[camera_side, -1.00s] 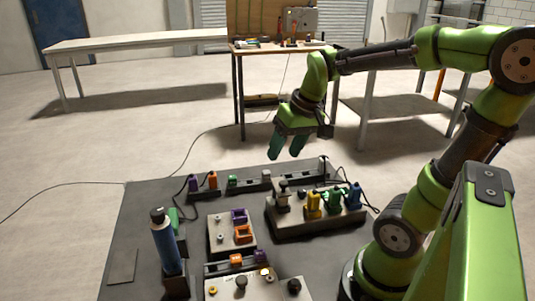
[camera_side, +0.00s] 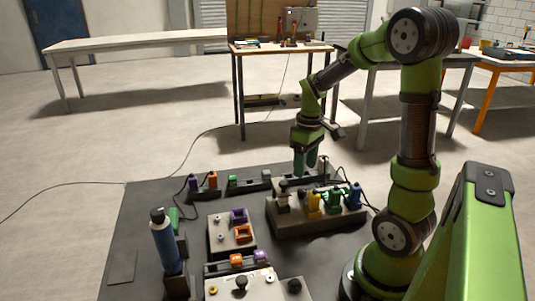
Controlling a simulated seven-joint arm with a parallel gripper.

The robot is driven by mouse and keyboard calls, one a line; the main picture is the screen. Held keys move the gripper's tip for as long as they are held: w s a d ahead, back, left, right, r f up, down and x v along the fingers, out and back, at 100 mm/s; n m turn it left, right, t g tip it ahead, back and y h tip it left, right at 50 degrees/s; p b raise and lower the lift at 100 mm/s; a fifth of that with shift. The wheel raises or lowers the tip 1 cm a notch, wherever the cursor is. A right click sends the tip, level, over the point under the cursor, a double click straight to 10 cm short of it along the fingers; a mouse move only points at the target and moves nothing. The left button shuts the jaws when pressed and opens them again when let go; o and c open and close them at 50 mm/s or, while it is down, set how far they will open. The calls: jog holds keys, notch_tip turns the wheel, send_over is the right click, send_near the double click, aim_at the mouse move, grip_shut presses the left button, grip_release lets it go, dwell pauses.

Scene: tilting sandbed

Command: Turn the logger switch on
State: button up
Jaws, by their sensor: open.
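My gripper (camera_side: 304,168) points down with its two green fingers a little apart and nothing seen between them. It hangs above the rear of the dark board, over a grey box (camera_side: 290,184) that stands behind a row of coloured connectors. A thin upright lever (camera_side: 324,168) stands at the right end of that box, just right of the fingers. No readable label shows, so I cannot tell for sure which part is the logger switch. Contact between fingers and box cannot be made out.
A block with grey, yellow, green and blue plugs (camera_side: 314,206) stands in front of my gripper. A box with purple and orange sockets (camera_side: 231,232), a blue bottle (camera_side: 164,245) and a front panel with knobs (camera_side: 243,287) stand nearer. The dark board's left part (camera_side: 140,225) is mostly bare.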

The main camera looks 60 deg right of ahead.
aim_at(303, 189)
notch_tip(303, 189, down, 8)
jog(key=shift+a+r, duration=0.15)
jog(key=shift+c, duration=0.5)
grip_shut()
